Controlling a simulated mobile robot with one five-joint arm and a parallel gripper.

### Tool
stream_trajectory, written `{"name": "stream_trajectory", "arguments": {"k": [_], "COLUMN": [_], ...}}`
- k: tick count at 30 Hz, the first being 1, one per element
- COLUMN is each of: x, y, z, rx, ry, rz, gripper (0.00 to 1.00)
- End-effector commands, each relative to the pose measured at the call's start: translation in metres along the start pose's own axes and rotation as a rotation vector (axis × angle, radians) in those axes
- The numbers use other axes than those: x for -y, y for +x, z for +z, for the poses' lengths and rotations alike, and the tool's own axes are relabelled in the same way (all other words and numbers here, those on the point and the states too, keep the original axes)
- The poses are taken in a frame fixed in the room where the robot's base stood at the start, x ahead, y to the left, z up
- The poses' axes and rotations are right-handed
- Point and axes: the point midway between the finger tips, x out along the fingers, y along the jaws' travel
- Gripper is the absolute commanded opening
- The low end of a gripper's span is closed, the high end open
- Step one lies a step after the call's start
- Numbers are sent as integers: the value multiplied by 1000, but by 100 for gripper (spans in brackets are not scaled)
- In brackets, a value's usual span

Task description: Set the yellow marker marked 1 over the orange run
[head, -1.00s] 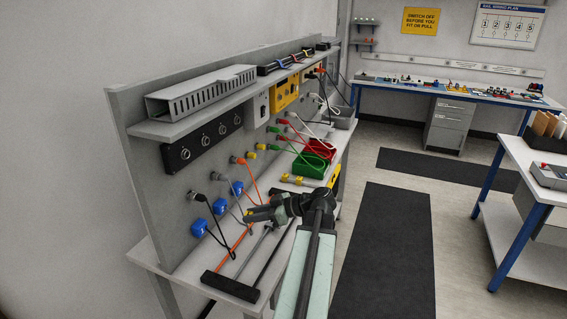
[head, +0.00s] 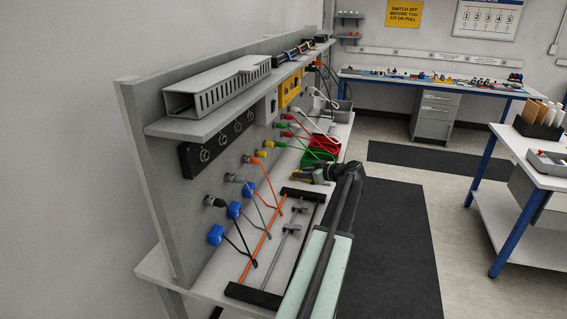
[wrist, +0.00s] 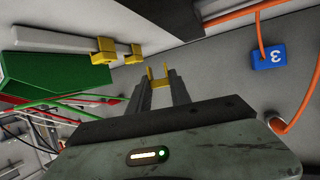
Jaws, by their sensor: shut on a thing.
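My gripper (wrist: 160,92) is shut on a small yellow marker (wrist: 158,75), which stands between the fingertips in the wrist view. Its number cannot be read. Two more yellow markers (wrist: 102,52) sit on a pale bar at the upper left of the wrist view. In the head view my gripper (head: 300,176) is low over the bench, near the green bin. The orange run (head: 262,240) lies along the bench between two black end bars, nearer than the gripper. An orange cable (wrist: 255,28) passes a blue block marked 3 (wrist: 270,57) in the wrist view.
The green bin (head: 318,158) and red bin (head: 326,141) stand close beyond my gripper. Cables hang from the upright panel (head: 150,200), with blue blocks (head: 234,209) beside the lower ones. A grey rod with clips (head: 290,232) lies right of the orange run.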

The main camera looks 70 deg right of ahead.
Motion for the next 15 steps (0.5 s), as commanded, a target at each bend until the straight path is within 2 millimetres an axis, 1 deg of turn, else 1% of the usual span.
{"name": "stream_trajectory", "arguments": {"k": [1, 3, 9, 12, 15], "x": [-7, -16, -38, -46, -49], "y": [14, 35, 90, 109, 120], "z": [-3, -9, -26, -32, -36], "rx": [0, 0, -1, 0, 0], "ry": [-1, -2, -2, -2, -2], "rz": [-3, -4, -4, -4, -3], "gripper": [0, 0, 0, 0, 0]}}
